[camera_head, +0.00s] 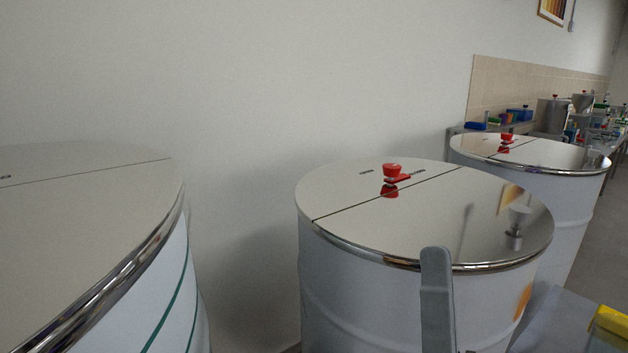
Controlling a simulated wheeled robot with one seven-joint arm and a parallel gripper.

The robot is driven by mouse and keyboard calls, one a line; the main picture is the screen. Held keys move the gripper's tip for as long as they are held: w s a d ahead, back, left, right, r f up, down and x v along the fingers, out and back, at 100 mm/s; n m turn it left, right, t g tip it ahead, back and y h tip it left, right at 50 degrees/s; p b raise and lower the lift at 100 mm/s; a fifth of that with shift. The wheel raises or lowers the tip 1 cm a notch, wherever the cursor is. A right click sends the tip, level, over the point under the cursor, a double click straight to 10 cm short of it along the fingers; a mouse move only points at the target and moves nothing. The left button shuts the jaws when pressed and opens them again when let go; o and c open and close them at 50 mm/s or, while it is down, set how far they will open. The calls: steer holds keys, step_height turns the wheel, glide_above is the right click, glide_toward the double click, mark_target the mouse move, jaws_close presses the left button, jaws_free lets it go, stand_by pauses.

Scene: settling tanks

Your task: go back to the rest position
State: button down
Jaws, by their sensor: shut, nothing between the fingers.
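My gripper is not visible in the head view, so its place relative to the tanks cannot be seen. A grey upright bar with a rounded top (437,300) stands in front of the middle tank; I cannot tell what it belongs to.
A middle tank (345,290) has a split shiny lid with a red knob (392,171). A left tank (177,310) is close by; a right tank (575,225) stands behind. A grey surface (560,325) with a yellow object (611,321) is at lower right. Cluttered benches stand farther back.

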steer(key=s+d+f+n+g+y, duration=0.2)
steer(key=s+f+n+g, duration=0.3)
steer(key=f, duration=0.5)
steer(key=s+d+f+n+g+y, duration=0.1)
steer(key=s+f+n+g+y, duration=0.15)
steer(key=f+n, duration=0.55)
steer(key=s+d+f+m+g+h, duration=0.1)
steer(key=s+d+f+g+h, duration=0.1)
steer(key=s+f, duration=0.5)
steer(key=s+d+f+m+g+h, duration=0.1)
steer(key=s+d+f+g+h, duration=0.2)
steer(key=s+f+g, duration=0.2)
steer(key=s+f, duration=0.3)
steer(key=s, duration=0.3)
steer(key=shift+s+d, duration=0.2)
steer(key=shift+d, duration=0.2)
